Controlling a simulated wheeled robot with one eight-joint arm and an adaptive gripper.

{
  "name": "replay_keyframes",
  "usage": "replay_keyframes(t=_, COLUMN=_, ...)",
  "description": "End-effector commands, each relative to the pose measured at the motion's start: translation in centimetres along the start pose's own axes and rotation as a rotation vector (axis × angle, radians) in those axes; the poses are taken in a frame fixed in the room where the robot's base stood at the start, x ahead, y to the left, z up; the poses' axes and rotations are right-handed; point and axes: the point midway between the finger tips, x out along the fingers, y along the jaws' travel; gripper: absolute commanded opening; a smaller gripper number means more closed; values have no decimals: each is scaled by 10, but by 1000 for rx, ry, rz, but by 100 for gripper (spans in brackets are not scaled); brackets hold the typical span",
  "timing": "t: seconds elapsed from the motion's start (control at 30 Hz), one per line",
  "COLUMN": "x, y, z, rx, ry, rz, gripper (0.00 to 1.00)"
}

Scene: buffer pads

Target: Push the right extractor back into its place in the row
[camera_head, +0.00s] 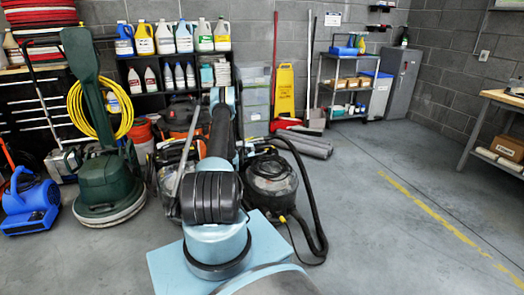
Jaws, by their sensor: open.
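The right extractor looks to be the black, round-bodied machine (271,188) just right of my arm. It stands upright on the floor, with a black hose (316,215) looping down its right side. Another machine, orange and black (186,118), stands to the left behind my arm and is partly covered by it. My light-blue and black arm rises through the middle of the picture and hides the space between the two machines. My gripper cannot be made out; the arm's far end is in front of the machines and shows no fingers.
A green floor machine (108,185) and a blue blower (31,202) stand at left. Shelves with bottles (177,75), grey bins (254,97) and a yellow sign (285,90) line the back wall. Dark rolls (303,146) lie behind the extractor. The floor at right is clear up to a workbench (497,100).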

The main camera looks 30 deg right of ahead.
Motion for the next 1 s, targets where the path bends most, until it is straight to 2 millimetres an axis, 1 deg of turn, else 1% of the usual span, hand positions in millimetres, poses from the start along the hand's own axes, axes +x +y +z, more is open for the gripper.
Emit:
replay_keyframes(t=0.1, x=10, y=0, z=-1, rx=0, ry=1, rz=0, gripper=41)
replay_keyframes(t=0.2, x=14, y=0, z=-1, rx=0, ry=0, rz=0, gripper=41)
replay_keyframes(t=0.47, x=15, y=0, z=0, rx=0, ry=0, rz=0, gripper=41)
replay_keyframes(t=0.5, x=15, y=0, z=0, rx=0, ry=0, rz=0, gripper=39)
replay_keyframes(t=0.67, x=15, y=0, z=0, rx=0, ry=0, rz=0, gripper=3)
replay_keyframes(t=0.7, x=15, y=0, z=0, rx=0, ry=0, rz=0, gripper=0)
replay_keyframes(t=1.0, x=16, y=0, z=-1, rx=1, ry=0, rz=1, gripper=0)
